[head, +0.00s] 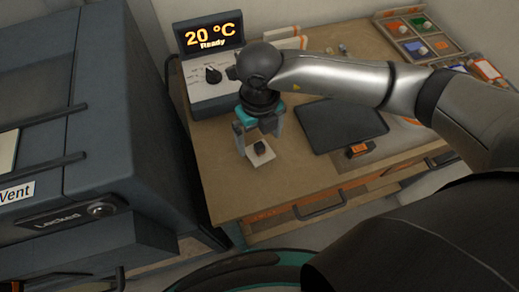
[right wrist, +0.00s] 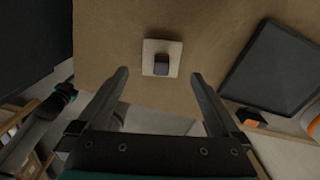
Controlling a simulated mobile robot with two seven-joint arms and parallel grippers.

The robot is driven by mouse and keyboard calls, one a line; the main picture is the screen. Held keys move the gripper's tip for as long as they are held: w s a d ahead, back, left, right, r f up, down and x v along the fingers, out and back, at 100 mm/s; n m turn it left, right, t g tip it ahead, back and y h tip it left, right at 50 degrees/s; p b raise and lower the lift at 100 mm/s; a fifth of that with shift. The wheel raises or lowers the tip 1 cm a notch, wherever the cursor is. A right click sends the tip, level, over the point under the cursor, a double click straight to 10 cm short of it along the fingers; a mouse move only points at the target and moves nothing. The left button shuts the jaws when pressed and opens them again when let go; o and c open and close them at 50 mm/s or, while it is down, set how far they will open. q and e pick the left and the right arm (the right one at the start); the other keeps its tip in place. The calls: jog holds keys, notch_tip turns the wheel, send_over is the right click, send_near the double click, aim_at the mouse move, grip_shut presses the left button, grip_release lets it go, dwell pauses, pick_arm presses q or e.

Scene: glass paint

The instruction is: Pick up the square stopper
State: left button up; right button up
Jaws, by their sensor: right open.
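The square stopper (head: 263,153) shows as a pale square plate with a small dark block on top. It lies on the wooden worktop near its front left edge. In the right wrist view the stopper (right wrist: 150,68) lies flat ahead of the fingertips, between their lines. My right gripper (head: 259,142) points down over it, fingers apart and empty. In the right wrist view the open fingers (right wrist: 160,74) stand on either side with clear space around the plate. I cannot tell the exact height of the tips above the worktop.
A control box (head: 208,70) reading "20 °C Ready" stands behind the gripper. A dark flat tray (head: 342,122) and an orange-and-black item (head: 357,151) lie to the right. Colored bins (head: 412,38) are at the back right. A large dark cabinet (head: 60,130) stands left.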

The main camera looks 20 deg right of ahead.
aim_at(260, 145)
jog(key=shift+f, duration=0.65)
notch_tip(260, 145, down, 4)
jog(key=shift+w+d+f, duration=0.1)
jog(key=shift+w, duration=0.05)
pick_arm(q)
jog(key=shift+w+r, duration=0.15)
jog(key=shift+w, duration=0.55)
jog(key=shift+s, duration=0.1)
pick_arm(e)
jog(key=shift+c, duration=0.2)
jog(key=shift+c, duration=1.4)
jog(key=c, duration=1)
pick_arm(q)
jog(key=shift+s, duration=0.15)
